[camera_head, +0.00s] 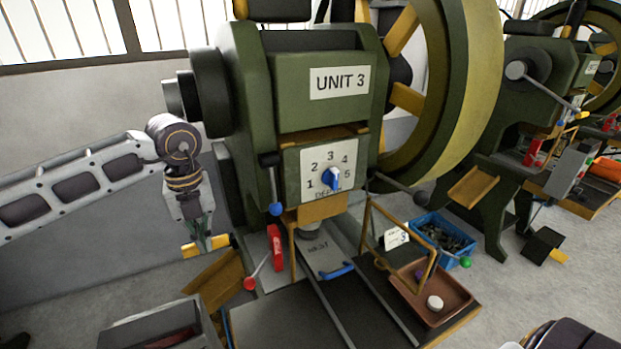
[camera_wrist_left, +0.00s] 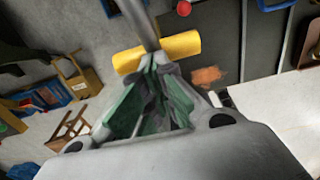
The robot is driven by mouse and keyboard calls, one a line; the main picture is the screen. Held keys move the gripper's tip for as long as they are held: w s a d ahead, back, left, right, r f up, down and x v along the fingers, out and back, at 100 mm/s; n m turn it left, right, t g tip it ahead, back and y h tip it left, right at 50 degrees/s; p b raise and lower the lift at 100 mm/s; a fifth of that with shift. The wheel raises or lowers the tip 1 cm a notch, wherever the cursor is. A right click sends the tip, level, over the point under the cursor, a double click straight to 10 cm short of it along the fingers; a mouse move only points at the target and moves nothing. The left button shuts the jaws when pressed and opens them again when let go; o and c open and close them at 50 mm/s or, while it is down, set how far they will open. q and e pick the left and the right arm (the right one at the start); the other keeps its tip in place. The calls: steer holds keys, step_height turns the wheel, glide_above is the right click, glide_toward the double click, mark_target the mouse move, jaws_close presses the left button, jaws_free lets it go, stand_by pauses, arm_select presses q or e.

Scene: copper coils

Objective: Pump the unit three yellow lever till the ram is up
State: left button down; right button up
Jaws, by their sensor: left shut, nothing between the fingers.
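The unit three press (camera_head: 250,110) stands in the middle of the head view, with a "UNIT 3" label (camera_head: 339,83). Its yellow lever (camera_head: 222,241) sticks out low at its left side. In the left wrist view the yellow lever grip (camera_wrist_left: 181,45) lies across a grey rod, just beyond the fingertips. My left gripper (camera_head: 206,243) points down at the lever, its green fingers (camera_wrist_left: 155,65) shut and empty. I cannot tell whether they touch the grip. An ochre block with a short grey cylinder (camera_head: 309,229), perhaps the ram, sits above the plate marked NEST (camera_head: 320,249). My right gripper is not in view.
A red-knobbed lever (camera_head: 250,283) and a red block (camera_head: 275,247) are right of my left gripper. A brown tray (camera_head: 424,304) and a blue bin (camera_head: 441,236) stand at the right. An open grey box (camera_head: 150,325) is at lower left. A second press (camera_head: 500,105) stands behind.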

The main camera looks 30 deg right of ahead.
arm_select(q)
steer(key=shift+s+r+p, duration=0.25)
steer(key=shift+s+r, duration=0.25)
steer(key=shift+r, duration=0.3)
steer(key=shift+s+r+p, duration=0.2)
steer(key=shift+s+r, duration=0.25)
steer(key=shift+r, duration=0.4)
steer(key=shift+s+r+p, duration=0.25)
steer(key=shift+s+r, duration=0.25)
steer(key=shift+r, duration=0.3)
step_height(320, 180, up, 6)
steer(key=s+p, duration=0.2)
steer(key=shift+s+r, duration=0.15)
steer(key=shift+s, duration=0.1)
